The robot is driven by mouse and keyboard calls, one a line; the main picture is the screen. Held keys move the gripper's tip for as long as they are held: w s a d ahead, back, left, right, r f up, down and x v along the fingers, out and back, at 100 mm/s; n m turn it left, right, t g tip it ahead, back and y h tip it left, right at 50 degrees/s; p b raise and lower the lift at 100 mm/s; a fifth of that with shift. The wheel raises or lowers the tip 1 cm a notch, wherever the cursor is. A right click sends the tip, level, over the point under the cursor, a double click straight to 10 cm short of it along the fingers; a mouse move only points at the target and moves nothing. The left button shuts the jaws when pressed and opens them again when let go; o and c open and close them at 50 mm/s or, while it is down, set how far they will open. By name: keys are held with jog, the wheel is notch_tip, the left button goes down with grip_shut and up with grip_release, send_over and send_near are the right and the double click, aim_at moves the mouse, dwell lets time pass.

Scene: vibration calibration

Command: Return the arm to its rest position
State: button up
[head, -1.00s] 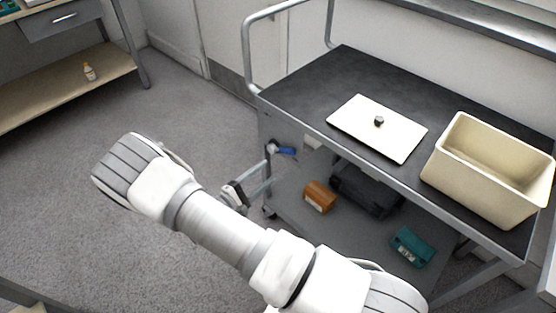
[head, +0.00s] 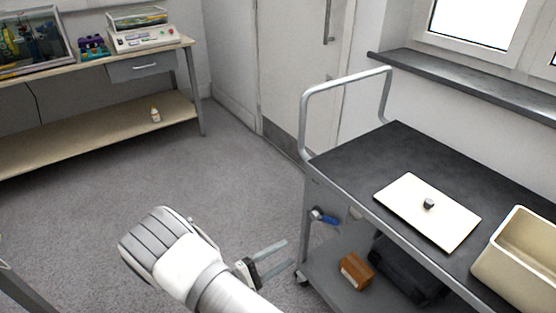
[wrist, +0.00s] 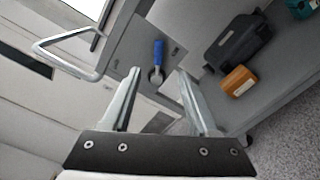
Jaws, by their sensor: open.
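My gripper (head: 269,262) is in front of the cart's left end in the head view, held above the carpet. In the wrist view my gripper (wrist: 158,98) shows two fingers spread apart with nothing between them. Beyond them is the cart's end panel, with a blue-handled item (wrist: 158,55) on it. My arm enters from the bottom of the head view and hides part of the floor.
The cart (head: 345,157) stands at right, with a flat cream lid (head: 415,218) and a cream bin (head: 520,262) on top. An orange-brown box (head: 356,271) and a dark case (head: 408,275) lie on its lower shelf. A workbench (head: 60,150) stands at left. Carpet between is clear.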

jog(key=shift+r, duration=0.1)
jog(key=s+d+r+m+g+y, duration=0.3)
jog(key=d+r+m+g, duration=0.15)
jog(key=r, duration=0.45)
jog(key=s+d+r+m+g+y, duration=0.2)
jog(key=d+r+m+g+y, duration=0.25)
jog(key=r, duration=0.45)
jog(key=s+d+r+m+t+y, duration=0.2)
jog(key=s+r+y, duration=0.2)
jog(key=s+r, duration=0.3)
jog(key=s+d+r+m+t+y, duration=0.1)
jog(key=s+r+m+t+y, duration=0.2)
jog(key=s+r, duration=0.45)
notch_tip(320, 180, up, 21)
jog(key=w+n+p, duration=0.1)
jog(key=p, duration=1.9)
jog(key=shift+w, duration=0.4)
